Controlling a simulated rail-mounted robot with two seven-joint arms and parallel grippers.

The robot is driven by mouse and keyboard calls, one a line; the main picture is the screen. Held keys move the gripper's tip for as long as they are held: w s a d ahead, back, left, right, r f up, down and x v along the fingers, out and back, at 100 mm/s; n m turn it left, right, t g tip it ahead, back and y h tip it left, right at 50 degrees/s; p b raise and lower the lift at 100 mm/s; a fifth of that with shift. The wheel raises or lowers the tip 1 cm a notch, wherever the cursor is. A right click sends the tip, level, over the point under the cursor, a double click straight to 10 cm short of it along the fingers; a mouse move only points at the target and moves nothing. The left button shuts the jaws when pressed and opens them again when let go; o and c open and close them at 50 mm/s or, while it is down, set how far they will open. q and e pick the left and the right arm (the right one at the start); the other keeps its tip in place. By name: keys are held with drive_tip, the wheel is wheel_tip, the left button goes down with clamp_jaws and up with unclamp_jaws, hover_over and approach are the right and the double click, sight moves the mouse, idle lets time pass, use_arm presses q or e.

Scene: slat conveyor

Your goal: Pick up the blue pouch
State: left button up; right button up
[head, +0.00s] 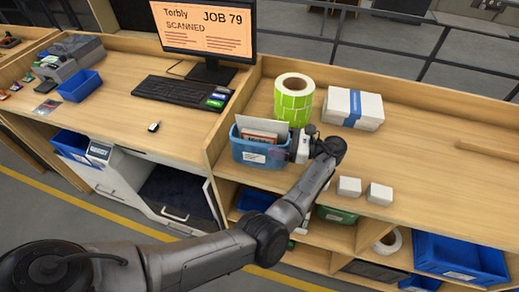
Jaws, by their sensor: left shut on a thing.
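The blue pouch (250,152) looks like an open-topped, box-like holder with a white label on its front and white and printed papers standing in it. It is on the wooden bench, upright, near the low divider. My left gripper (299,147) is at the right end of the pouch, shut on it. The fingertips are small and partly hidden, so the exact grip point is unclear. My right gripper does not show.
A green label roll (293,101) stands right behind the pouch, with a white box stack (352,109) beside it. A monitor (205,28) and keyboard (180,93) are left. The bench's right side is mostly clear.

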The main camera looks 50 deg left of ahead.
sight(279, 135)
use_arm(q)
drive_tip(key=c, duration=0.5)
drive_tip(key=shift+c, duration=0.2)
drive_tip(key=shift+r, duration=0.1)
drive_tip(key=shift+r+p, duration=0.3)
drive_tip(key=shift+r, duration=0.45)
wheel_tip(279, 135, up, 3)
drive_tip(key=shift+f+p, duration=0.2)
drive_tip(key=shift+p, duration=0.15)
drive_tip(key=d+r+b, duration=0.6)
drive_tip(key=d+b, duration=0.5)
drive_tip(key=b, duration=0.6)
drive_tip(key=shift+d+r, duration=0.3)
drive_tip(key=shift+r, duration=0.05)
